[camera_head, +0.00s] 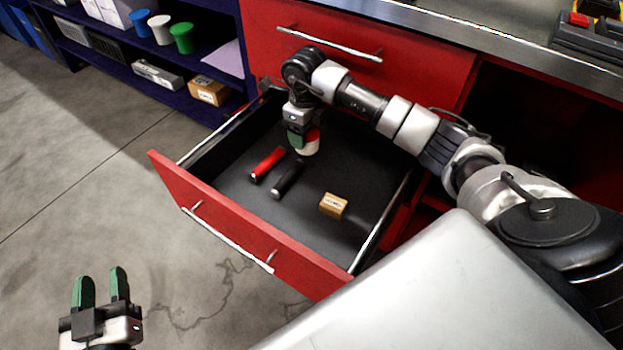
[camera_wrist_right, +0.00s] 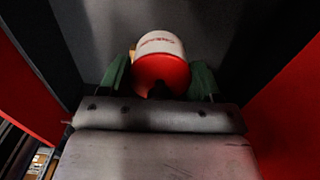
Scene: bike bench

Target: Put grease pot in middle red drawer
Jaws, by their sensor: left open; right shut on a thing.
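The middle red drawer (camera_head: 225,230) is pulled open, its dark inside facing up. My right gripper (camera_head: 303,142) reaches down into the drawer's back part. It is shut on the grease pot (camera_head: 309,145), a white pot with a red top. In the right wrist view the grease pot (camera_wrist_right: 161,70) sits between the green fingers of my right gripper (camera_wrist_right: 160,80). I cannot tell whether the pot touches the drawer floor. My left gripper (camera_head: 100,288) is open and empty over the floor at the lower left, away from the drawer.
In the drawer lie a red-handled grip (camera_head: 267,164), a black grip (camera_head: 289,178) and a small cardboard box (camera_head: 333,205). A closed red drawer (camera_head: 400,50) is above. A dark blue shelf (camera_head: 150,95) with cups and boxes stands at the left.

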